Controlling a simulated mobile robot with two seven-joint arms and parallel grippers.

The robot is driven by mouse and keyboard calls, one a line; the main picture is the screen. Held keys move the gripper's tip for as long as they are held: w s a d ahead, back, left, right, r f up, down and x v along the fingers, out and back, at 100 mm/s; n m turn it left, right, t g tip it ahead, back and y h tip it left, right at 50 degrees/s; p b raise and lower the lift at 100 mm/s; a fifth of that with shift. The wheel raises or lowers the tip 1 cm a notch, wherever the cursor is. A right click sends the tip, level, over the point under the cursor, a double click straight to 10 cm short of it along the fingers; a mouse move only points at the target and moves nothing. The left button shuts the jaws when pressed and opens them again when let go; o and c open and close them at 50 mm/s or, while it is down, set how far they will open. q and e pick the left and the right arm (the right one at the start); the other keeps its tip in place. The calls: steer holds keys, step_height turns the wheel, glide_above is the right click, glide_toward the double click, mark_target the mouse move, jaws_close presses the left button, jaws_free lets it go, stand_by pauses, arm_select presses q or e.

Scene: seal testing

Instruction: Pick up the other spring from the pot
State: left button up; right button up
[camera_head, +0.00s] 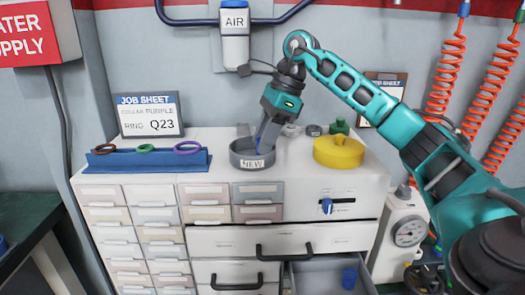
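A grey round pot (253,161) with a "NEW" label stands on top of the white cabinet. My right gripper (262,146) points down into the pot, with its fingertips at or below the rim. A bit of blue shows at the fingers, but I cannot tell whether it is a spring or part of the gripper. The inside of the pot is mostly hidden, so I cannot tell whether the fingers hold anything. A small blue coiled piece (349,278), seemingly a spring, is in the open drawer (318,281). My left gripper is out of view.
A blue rack (147,161) with brown, green and purple rings is left of the pot. A yellow round lid-like piece (338,151) stands to its right. A job sheet (150,114) reading "Q23" stands behind the rack. Orange coiled hoses (445,75) hang at the right.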

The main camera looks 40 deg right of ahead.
steer(key=shift+c, duration=0.5)
steer(key=c, duration=0.6)
step_height(320, 180, up, 20)
steer(key=p, duration=0.5)
